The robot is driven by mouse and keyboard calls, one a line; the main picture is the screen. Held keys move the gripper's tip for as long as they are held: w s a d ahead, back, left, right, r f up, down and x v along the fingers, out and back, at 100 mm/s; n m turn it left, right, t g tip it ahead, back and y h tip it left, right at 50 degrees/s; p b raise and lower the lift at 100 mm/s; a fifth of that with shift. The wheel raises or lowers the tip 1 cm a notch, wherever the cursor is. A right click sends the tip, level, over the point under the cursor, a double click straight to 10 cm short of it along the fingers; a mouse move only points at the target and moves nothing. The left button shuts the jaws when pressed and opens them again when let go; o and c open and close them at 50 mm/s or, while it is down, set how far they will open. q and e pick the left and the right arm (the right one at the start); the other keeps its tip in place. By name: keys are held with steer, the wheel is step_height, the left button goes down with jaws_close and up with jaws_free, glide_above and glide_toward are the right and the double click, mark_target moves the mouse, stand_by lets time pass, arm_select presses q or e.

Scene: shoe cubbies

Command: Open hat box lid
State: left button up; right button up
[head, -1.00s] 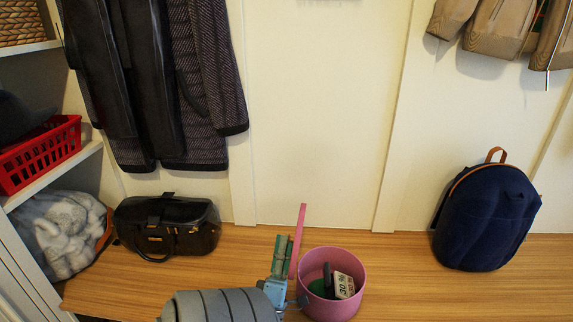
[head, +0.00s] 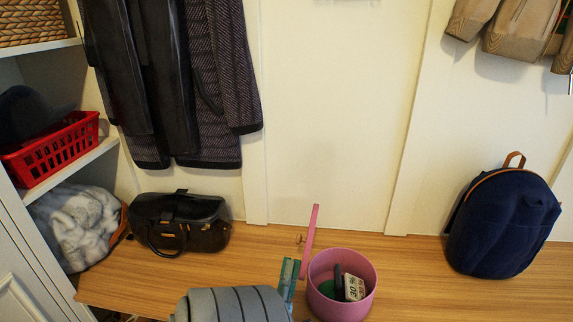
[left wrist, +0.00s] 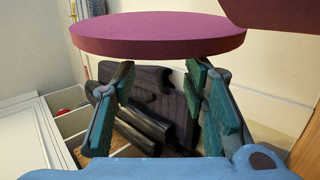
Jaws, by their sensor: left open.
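The pink hat box (head: 327,308) stands on the wooden bench with its top uncovered. Its round pink lid (head: 312,238) stands up nearly edge-on at the box's left side, leaning slightly. Inside the box are a card printed "30 %", a dark item and something green. My left gripper (head: 289,268) is open, just left of the lid. In the left wrist view its teal fingers (left wrist: 160,98) are spread and empty, with the lid (left wrist: 160,35) across the top beyond them and part of the box (left wrist: 272,12) at upper right. My right gripper is not in view.
A black handbag (head: 180,222) and a grey-white furry item (head: 75,225) are at left. A red basket (head: 55,150) sits on the shelf above. Dark coats (head: 175,80) hang behind. A navy backpack (head: 502,222) stands at right. The bench between box and backpack is clear.

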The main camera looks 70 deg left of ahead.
arm_select(q)
steer(key=v, duration=0.6)
stand_by(0.4)
